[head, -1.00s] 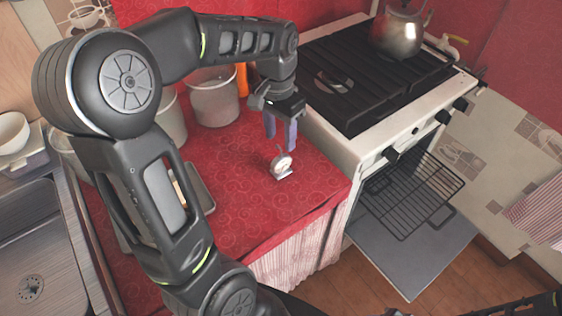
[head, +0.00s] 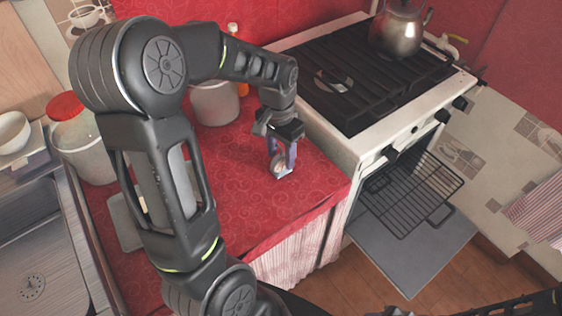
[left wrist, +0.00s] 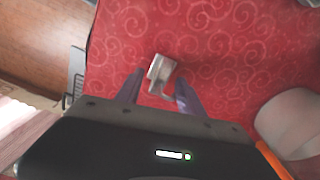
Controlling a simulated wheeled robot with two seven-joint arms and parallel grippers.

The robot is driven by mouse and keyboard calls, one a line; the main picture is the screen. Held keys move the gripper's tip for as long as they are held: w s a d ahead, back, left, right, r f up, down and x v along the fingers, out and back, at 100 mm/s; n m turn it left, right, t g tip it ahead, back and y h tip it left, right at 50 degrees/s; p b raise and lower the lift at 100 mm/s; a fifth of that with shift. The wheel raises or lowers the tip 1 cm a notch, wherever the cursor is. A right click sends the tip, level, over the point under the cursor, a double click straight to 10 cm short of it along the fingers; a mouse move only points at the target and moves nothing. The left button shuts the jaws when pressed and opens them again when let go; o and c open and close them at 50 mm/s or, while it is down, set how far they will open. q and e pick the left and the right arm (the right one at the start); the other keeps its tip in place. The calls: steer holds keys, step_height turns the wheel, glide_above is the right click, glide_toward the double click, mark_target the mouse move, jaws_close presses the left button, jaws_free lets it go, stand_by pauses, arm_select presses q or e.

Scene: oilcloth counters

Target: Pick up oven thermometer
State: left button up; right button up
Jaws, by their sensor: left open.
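The oven thermometer (head: 282,167), a small dial on a metal base, stands on the red oilcloth counter (head: 240,200) close to the stove. My left gripper (head: 282,160) is open and pointed down, with its purple fingers around or just above the thermometer. In the left wrist view the thermometer (left wrist: 161,72) shows its pale metal side between the tips of the open fingers (left wrist: 160,88). I cannot tell whether either finger touches it. My right gripper is not in view.
The stove (head: 360,140) stands right of the counter, with a kettle (head: 398,30) on top and its oven door (head: 410,255) open below. A sink (head: 35,250) is at the left. The counter's front is clear.

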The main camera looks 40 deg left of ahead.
arm_select(q)
steer(key=shift+c, duration=0.2)
stand_by(0.4)
jaws_close()
stand_by(0.4)
